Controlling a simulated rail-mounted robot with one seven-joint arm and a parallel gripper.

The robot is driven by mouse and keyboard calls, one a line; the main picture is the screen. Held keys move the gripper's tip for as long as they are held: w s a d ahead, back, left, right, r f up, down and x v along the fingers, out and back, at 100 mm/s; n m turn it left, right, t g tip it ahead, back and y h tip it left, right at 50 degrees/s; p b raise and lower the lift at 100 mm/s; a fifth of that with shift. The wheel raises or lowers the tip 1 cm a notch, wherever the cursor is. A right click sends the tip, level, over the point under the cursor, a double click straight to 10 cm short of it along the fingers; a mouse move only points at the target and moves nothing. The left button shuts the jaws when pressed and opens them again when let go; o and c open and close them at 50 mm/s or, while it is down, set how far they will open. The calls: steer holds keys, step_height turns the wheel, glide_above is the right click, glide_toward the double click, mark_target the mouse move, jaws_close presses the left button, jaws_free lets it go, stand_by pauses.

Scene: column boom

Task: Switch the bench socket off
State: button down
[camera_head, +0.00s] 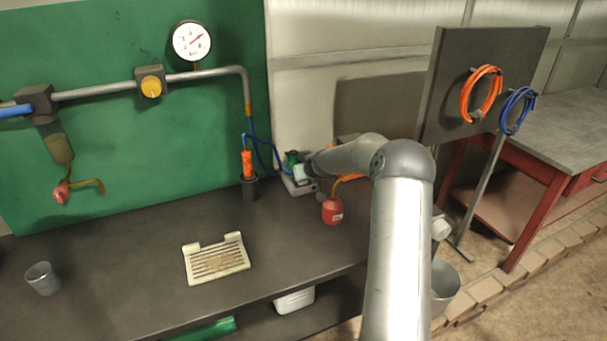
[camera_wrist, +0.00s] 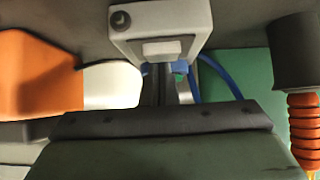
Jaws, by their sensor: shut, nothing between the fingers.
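The bench socket (camera_wrist: 187,18) is a pale grey box at the top middle of the wrist view. It has a light rectangular patch (camera_wrist: 162,48) and a dark round part (camera_wrist: 121,19) on it. I cannot tell the switch's position. In the head view the socket (camera_head: 297,188) stands at the back of the bench, partly hidden by my wrist. My gripper (camera_wrist: 166,80) has its dark fingers together and empty, pointing at the box's lower edge in the wrist view. Their tips are hard to make out, and I cannot tell whether they touch the box.
A red container (camera_head: 332,211) stands right of the socket. An orange tool (camera_head: 247,164) in a dark holder (camera_head: 250,190) and a blue cable (camera_head: 267,146) are to its left. A slatted cream tray (camera_head: 216,259) and metal cup (camera_head: 43,279) lie nearer. The bench between is clear.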

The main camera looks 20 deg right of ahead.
steer(key=shift+w, duration=0.1)
steer(key=shift+w+r, duration=0.1)
steer(key=shift+w, duration=0.5)
steer(key=shift+r, duration=0.1)
steer(key=shift+r, duration=0.2)
steer(key=r, duration=0.4)
steer(key=shift+w+d+r, duration=0.1)
steer(key=shift+w+r, duration=0.05)
steer(key=shift+w, duration=0.05)
steer(key=w+r+b+v, duration=0.1)
steer(key=b+v, duration=0.1)
steer(key=v, duration=0.7)
steer(key=shift+s, duration=0.15)
steer(key=shift+r, duration=0.1)
